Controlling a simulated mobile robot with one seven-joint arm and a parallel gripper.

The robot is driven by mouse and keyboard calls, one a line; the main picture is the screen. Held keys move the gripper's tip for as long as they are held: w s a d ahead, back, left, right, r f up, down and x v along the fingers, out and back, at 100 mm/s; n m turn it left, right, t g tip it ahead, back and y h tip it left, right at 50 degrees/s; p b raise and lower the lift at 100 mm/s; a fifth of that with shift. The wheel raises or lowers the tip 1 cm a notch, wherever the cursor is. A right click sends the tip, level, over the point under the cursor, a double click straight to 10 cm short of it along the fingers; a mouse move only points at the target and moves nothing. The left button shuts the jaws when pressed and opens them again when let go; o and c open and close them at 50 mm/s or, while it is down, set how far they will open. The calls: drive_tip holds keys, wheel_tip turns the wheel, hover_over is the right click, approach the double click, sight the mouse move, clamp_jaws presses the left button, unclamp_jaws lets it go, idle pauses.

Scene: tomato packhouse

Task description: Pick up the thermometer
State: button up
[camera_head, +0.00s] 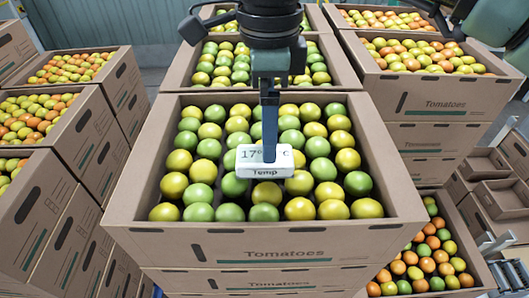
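The thermometer (246,157) is a small white box with a dark "17°" reading on its face and "Temp" on its lower front edge. It is over the green and yellow tomatoes in the middle of the front carton (270,246). I cannot tell whether it rests on them or is just above. My gripper (269,157) points down at it from above. One dark blue finger is in front of the thermometer's face and hides part of the reading. The other finger is hidden, so the gap between them does not show.
The front carton's walls rise around the tomatoes. More full cartons stand behind it, in stacks at the left (50,205) and at the right (437,103). A lower carton of tomatoes (430,255) is at bottom right, near empty brown trays (497,196).

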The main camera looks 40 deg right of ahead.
drive_tip(key=f+b, duration=0.2)
drive_tip(key=f, duration=0.1)
drive_tip(key=f+b, duration=0.2)
drive_tip(key=shift+a+f, duration=0.15)
drive_tip(key=shift+a, duration=0.25)
clamp_jaws()
